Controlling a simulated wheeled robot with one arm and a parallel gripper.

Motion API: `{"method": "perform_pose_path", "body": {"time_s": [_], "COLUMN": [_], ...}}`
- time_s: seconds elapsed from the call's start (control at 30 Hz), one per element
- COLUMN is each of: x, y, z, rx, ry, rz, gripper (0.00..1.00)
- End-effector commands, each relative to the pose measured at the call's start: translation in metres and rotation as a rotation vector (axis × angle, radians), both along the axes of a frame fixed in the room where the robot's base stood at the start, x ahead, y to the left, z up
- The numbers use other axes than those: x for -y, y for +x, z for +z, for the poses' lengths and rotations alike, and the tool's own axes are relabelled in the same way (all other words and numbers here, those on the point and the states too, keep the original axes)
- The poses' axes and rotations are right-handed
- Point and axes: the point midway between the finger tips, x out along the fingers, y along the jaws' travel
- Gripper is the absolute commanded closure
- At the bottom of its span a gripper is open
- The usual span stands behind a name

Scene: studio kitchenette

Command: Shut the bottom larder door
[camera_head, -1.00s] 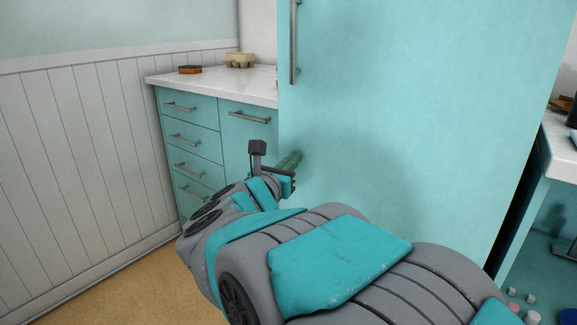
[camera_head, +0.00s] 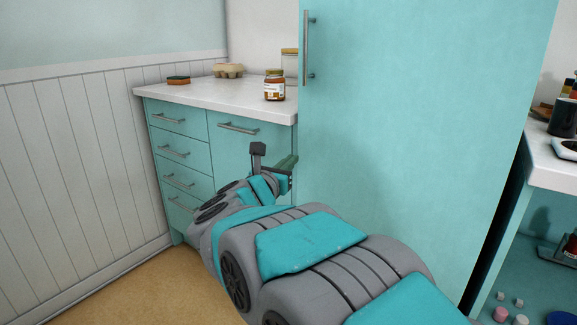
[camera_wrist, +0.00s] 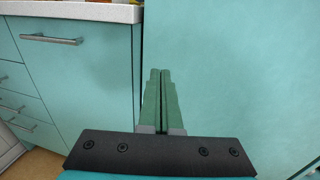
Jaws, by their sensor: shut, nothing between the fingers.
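The tall teal larder front (camera_head: 420,120) fills the middle of the head view, with an upright metal handle (camera_head: 308,47) near its upper left edge. I see no seam between upper and lower doors, and I cannot tell how far the bottom door stands open. My gripper (camera_head: 291,161) is shut and empty, low by the larder's left edge. In the wrist view, the green fingers (camera_wrist: 161,80) lie together in front of the larder face (camera_wrist: 230,70), just right of its left edge. Whether they touch it is unclear.
A white counter (camera_head: 200,95) over teal drawers (camera_head: 180,150) stands left of the larder, holding a jar (camera_head: 274,88), egg carton (camera_head: 228,70) and sponge (camera_head: 178,80). Another counter (camera_head: 560,165) stands at right, past a dark gap. Floor (camera_head: 130,290) shows at lower left.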

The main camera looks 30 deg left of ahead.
Motion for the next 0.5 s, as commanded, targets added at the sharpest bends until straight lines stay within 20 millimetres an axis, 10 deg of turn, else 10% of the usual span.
{"method": "perform_pose_path", "body": {"time_s": [0.5], "x": [-0.01], "y": [0.07], "z": [0.001], "rx": [-0.002], "ry": [0.003], "rz": [-0.158], "gripper": [1.0]}}
